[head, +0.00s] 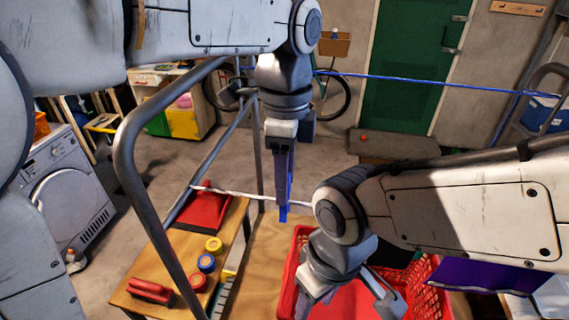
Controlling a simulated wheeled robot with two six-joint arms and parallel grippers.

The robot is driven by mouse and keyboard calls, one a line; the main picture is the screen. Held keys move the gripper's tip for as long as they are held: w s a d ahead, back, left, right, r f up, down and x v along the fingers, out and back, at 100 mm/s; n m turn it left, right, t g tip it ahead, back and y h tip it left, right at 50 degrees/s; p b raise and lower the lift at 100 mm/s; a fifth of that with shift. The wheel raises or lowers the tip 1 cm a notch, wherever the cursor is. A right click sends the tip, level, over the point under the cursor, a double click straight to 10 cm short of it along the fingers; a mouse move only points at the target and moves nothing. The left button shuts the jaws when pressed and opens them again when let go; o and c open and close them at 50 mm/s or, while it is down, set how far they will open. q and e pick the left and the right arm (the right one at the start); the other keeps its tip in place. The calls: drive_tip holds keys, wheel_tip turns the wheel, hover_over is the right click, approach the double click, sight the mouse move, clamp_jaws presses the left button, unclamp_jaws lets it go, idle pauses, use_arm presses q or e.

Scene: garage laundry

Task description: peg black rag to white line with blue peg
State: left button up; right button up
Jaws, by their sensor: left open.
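My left gripper (283,212) points straight down, open, seen nearly edge-on, with its tips at about the height of the white line (240,194) in the picture. A bright blue strip (288,185) shows along its fingers; I cannot tell whether it is the blue peg or part of the finger. The white line runs rightward from the frame and passes behind my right arm. My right gripper (347,300) is open over the red basket (292,270). A dark cloth, possibly the black rag (396,254), shows partly behind my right arm at the basket; most is hidden.
A wooden table (180,255) holds a red dustpan-like item (203,210), yellow, blue and red rings and a red tool (150,291). A grey metal frame post (155,220) stands close in front. A blue line (420,80) crosses behind. A purple cloth (480,274) is at right.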

use_arm(q)
clamp_jaws()
drive_tip(key=shift+r+p, duration=2.75)
drive_tip(key=shift+r, duration=0.05)
drive_tip(key=shift+f, duration=0.1)
